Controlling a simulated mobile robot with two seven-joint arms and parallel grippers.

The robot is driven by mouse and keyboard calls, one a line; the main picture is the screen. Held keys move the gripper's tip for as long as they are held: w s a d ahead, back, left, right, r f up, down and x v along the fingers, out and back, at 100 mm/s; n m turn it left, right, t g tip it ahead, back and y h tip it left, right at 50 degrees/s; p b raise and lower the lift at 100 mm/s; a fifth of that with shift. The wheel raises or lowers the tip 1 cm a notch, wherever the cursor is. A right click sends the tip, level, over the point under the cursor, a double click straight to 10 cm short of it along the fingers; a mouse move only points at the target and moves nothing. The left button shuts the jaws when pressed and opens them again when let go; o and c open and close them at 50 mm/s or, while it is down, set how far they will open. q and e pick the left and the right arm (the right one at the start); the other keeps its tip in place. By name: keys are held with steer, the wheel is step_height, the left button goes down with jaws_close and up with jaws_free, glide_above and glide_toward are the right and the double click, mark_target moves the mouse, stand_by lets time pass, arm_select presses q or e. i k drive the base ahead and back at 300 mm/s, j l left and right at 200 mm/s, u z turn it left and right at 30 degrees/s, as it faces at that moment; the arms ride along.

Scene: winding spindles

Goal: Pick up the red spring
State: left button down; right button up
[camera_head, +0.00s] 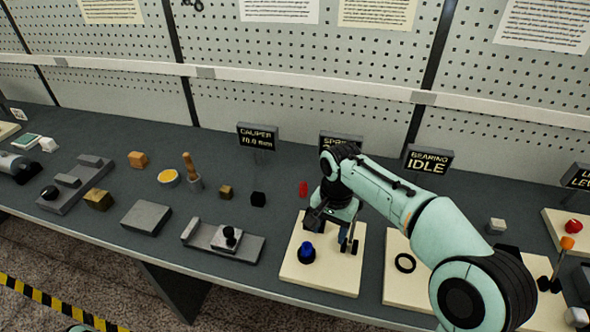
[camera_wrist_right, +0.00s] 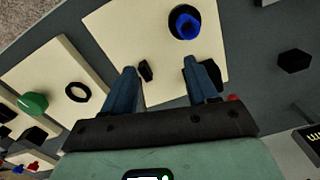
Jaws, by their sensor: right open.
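The red spring (camera_head: 303,188) stands upright on the grey bench, just behind the cream board (camera_head: 327,282). It is small and looks like a short red cylinder. A red bit beside the right finger in the right wrist view (camera_wrist_right: 233,98) seems to be the same spring, mostly hidden by my gripper. My right gripper (camera_head: 330,228) is over the back of the cream board, to the right of and nearer than the spring. In the wrist view its two blue fingers (camera_wrist_right: 166,72) are apart, with nothing held between them. My left gripper is not in view.
A blue spring-like piece on a dark base (camera_head: 307,252) sits on the cream board, with dark posts near my fingers. A black block (camera_head: 258,199) stands left of the red spring. A dark sign (camera_head: 340,141) stands behind, partly covered by my arm. A black ring (camera_head: 405,263) lies right.

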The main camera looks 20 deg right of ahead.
mark_target(301, 189)
steer(key=i, duration=0.85)
